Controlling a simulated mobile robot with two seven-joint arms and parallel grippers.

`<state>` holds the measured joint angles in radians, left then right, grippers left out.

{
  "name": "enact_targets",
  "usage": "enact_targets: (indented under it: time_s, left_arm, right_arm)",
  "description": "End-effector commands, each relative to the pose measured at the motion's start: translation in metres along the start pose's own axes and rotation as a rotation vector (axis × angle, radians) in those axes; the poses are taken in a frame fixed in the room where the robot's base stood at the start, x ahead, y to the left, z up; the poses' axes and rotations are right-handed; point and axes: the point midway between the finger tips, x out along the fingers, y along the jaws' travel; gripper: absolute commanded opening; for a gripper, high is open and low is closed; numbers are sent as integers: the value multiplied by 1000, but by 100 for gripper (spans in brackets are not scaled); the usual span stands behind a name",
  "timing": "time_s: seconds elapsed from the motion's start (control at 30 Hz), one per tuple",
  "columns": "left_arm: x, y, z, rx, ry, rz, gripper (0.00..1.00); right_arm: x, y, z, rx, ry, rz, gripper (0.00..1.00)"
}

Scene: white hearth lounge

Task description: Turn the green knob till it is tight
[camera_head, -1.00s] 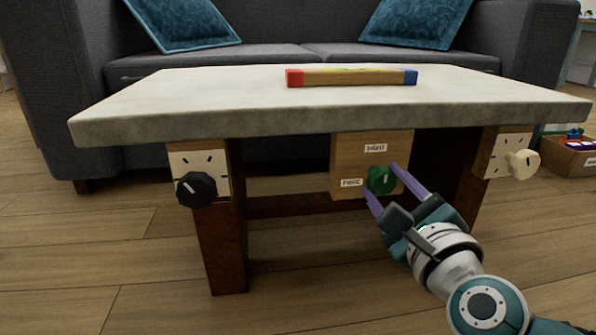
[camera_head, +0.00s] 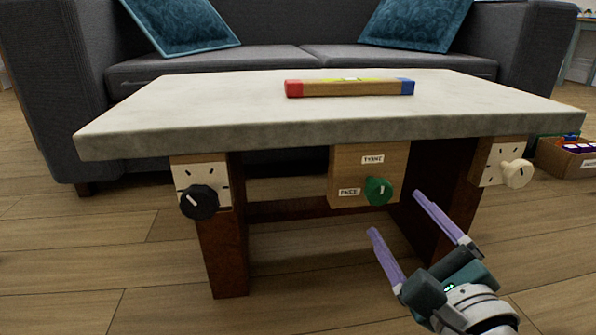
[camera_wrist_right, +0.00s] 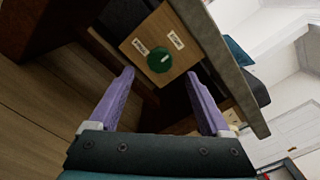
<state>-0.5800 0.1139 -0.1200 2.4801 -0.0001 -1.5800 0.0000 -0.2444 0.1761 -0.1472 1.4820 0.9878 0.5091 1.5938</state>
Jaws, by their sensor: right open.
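The green knob (camera_head: 378,191) is on the front of a wooden panel (camera_head: 345,170) under the table's front edge. Two small white labels are on the panel, one above the knob and one to its left. The white mark on the knob is close to upright in the head view. My right gripper (camera_head: 394,212) is open and empty, in front of and to the lower right of the knob, not touching it. In the right wrist view the knob (camera_wrist_right: 159,60) shows beyond and between the two spread purple fingers (camera_wrist_right: 160,82). My left gripper is not in view.
A black knob (camera_head: 198,202) is on the left table leg and a cream knob (camera_head: 517,173) on the right one. A spirit level-like bar (camera_head: 350,89) lies on the stone tabletop (camera_head: 220,108). A box (camera_head: 567,157) stands at the far right. The floor in front is clear.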

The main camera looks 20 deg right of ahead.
Motion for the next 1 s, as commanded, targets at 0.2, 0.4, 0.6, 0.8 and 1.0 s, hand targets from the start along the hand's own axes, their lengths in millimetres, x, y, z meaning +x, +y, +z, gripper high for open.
enact_targets:
  time_s: [0.2,0.4,0.6,0.8,1.0]
  left_arm:
    - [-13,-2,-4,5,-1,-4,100]
    - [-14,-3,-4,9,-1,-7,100]
    - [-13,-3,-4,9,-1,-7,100]
    - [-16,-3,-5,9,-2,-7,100]
    - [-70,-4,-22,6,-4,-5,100]
  right_arm:
    - [-32,-1,1,0,0,1,82]
    - [-38,0,1,0,-2,-1,82]
    - [-37,0,0,0,-2,-1,82]
    - [-37,-2,3,-3,-3,2,82]
    - [-38,-26,61,-106,-50,92,82]
